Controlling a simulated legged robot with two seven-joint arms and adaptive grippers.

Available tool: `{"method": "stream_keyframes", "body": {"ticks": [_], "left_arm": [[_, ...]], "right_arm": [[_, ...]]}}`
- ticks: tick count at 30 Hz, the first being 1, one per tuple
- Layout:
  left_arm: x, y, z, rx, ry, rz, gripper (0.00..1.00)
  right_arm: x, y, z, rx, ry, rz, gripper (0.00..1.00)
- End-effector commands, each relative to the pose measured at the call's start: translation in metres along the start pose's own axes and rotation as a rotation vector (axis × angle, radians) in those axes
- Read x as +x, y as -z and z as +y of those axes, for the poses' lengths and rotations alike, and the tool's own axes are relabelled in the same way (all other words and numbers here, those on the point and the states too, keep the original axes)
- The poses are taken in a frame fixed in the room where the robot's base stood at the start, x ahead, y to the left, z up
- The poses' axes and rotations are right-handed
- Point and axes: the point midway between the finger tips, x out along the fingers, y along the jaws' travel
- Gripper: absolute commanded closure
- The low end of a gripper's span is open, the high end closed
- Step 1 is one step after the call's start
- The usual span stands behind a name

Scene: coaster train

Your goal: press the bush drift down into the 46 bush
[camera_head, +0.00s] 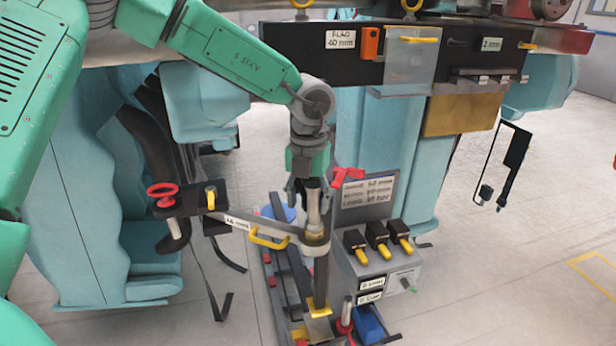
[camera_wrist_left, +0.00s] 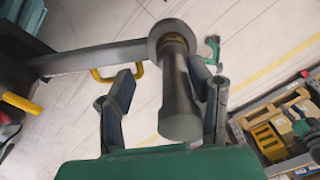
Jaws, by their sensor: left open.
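The bush drift (camera_head: 313,207) is a grey metal cylinder standing in the ring end of the arm labelled 46 mm. The 46 bush (camera_head: 316,239) shows as a brassy band inside that ring, at the foot of the drift. In the left wrist view the drift (camera_wrist_left: 180,103) points toward the camera, and the brassy bush (camera_wrist_left: 173,42) sits behind it in the ring. My left gripper (camera_head: 308,186) is above the ring, pointing down. Its open fingers (camera_wrist_left: 165,78) stand on either side of the drift. I cannot tell whether either finger touches it. My right gripper is out of view.
A yellow handle (camera_head: 268,239) hangs on the 46 mm arm, with a red handwheel (camera_head: 162,195) further left. A control box with several black-and-yellow levers (camera_head: 378,236) stands close right of the drift. A black panel (camera_head: 350,52) hangs above.

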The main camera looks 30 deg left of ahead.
Motion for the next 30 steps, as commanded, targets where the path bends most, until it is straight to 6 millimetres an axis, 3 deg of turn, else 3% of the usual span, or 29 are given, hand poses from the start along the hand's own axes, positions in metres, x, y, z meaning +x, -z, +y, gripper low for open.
{"method": "stream_keyframes", "body": {"ticks": [6, 17, 21, 30], "left_arm": [[0.022, 0.000, -0.005, 0.005, -0.005, 0.000, 0.54], [0.028, -0.002, 0.006, 0.002, 0.007, 0.001, 0.54], [0.028, -0.002, 0.004, 0.003, 0.004, 0.000, 1.00], [0.027, -0.001, 0.001, 0.003, -0.005, 0.001, 1.00]], "right_arm": [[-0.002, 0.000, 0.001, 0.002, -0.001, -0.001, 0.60], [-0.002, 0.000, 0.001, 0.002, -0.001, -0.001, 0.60], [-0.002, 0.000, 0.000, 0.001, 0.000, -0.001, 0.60], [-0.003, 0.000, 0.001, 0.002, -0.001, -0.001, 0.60]]}}
